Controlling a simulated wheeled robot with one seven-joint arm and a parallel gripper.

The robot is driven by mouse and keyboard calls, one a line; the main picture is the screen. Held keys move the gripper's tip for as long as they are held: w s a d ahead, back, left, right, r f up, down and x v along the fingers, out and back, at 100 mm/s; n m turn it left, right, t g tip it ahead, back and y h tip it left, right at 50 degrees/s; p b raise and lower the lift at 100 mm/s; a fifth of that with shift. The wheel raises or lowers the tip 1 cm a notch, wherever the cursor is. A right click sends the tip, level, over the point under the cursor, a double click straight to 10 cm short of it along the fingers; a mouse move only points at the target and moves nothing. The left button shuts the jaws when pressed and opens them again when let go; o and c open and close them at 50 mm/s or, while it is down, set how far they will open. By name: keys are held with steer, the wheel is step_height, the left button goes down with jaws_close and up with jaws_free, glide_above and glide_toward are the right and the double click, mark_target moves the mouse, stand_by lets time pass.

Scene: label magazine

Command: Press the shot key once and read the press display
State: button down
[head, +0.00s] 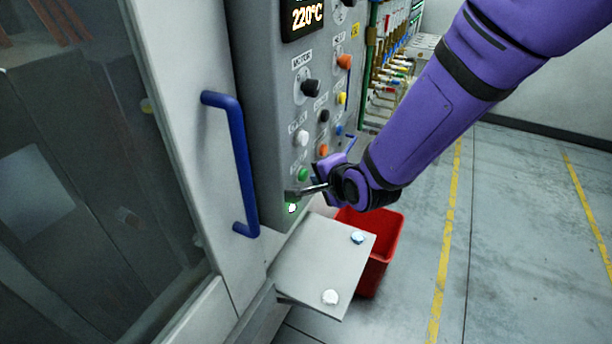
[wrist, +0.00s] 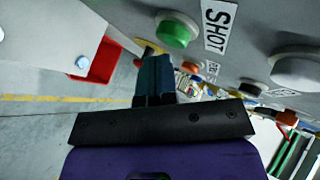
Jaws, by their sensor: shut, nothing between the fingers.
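The green shot key (wrist: 177,29) sits on the machine panel beside a white SHOT label (wrist: 219,26). It also shows in the head view (head: 303,174), low on the panel. My gripper (wrist: 152,62) is shut and empty, its fingertips close to the key. In the head view my gripper (head: 296,192) reaches the panel from the right, just below the key. I cannot tell whether it touches the panel.
More knobs and buttons cover the panel, including a black knob (head: 310,88) and an orange one (head: 344,62). A blue door handle (head: 240,165) stands out at left. A grey shelf (head: 305,275) and red bin (head: 385,250) lie below. Floor at right is free.

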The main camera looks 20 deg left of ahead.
steer(key=shift+a, duration=0.45)
stand_by(0.6)
steer(key=shift+d, duration=0.85)
steer(key=shift+s+d, duration=0.15)
steer(key=shift+d, duration=1.1)
steer(key=shift+s+d, duration=0.1)
steer(key=shift+d, duration=1.15)
